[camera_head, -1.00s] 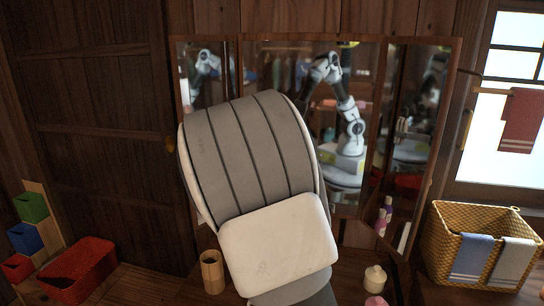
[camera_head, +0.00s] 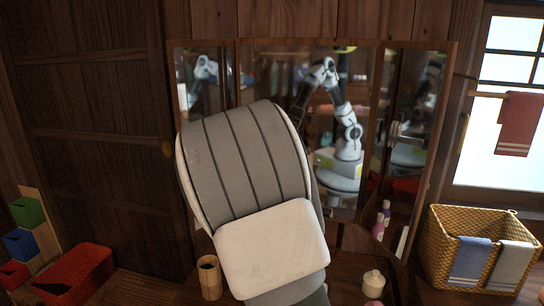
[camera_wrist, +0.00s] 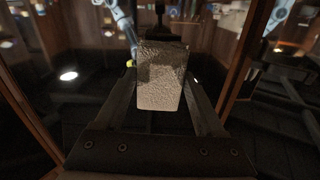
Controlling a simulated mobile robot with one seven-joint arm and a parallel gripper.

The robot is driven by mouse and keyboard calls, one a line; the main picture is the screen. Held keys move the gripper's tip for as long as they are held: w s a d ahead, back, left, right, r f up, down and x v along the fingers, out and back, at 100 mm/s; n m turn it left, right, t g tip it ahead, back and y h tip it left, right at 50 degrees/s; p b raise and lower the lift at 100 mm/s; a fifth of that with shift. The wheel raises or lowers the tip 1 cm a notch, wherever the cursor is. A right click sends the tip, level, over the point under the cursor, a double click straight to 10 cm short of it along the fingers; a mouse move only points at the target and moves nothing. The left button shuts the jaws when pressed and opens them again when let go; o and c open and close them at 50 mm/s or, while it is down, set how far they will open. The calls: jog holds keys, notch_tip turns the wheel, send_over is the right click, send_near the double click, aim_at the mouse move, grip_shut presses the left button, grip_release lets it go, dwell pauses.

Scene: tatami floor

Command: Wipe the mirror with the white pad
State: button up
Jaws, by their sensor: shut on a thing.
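The mirror (camera_head: 285,75) is a three-panel mirror in a dark wooden frame, standing against the wall in the head view. Its panels reflect the room and my white arm. In the wrist view the white pad (camera_wrist: 160,88) is a pale, rough block that looks greyish in the dim light. My gripper (camera_wrist: 160,72) is shut on it, with one dark finger on each side. The mirror glass (camera_wrist: 80,75) lies beyond the pad in the wrist view; I cannot tell whether the pad touches it. In the head view my arm hides the gripper and pad.
A wooden cup (camera_head: 209,277), a small cream jar (camera_head: 373,284) and purple bottles (camera_head: 382,218) stand below the mirror. A wicker basket (camera_head: 437,250) with cloths is at right. A red bin (camera_head: 75,275) is at left. A red towel (camera_head: 519,124) hangs by the window.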

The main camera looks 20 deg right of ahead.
jog(key=shift+x, duration=0.8)
jog(key=shift+s+d+f+b, duration=0.1)
jog(key=shift+s+d+b, duration=0.8)
jog(key=shift+d, duration=0.2)
jog(key=shift+s+d, duration=0.25)
jog(key=shift+d, duration=0.35)
jog(key=shift+a, duration=0.1)
jog(key=shift+w+a+r+p, duration=0.3)
jog(key=shift+w+a, duration=0.15)
jog(key=shift+a, duration=0.05)
jog(key=shift+w+a+p, duration=0.3)
jog(key=shift+w+a, duration=0.1)
jog(key=shift+a, duration=0.15)
jog(key=shift+w+a+p, duration=0.3)
jog(key=shift+w+a, duration=0.1)
jog(key=shift+a, duration=0.2)
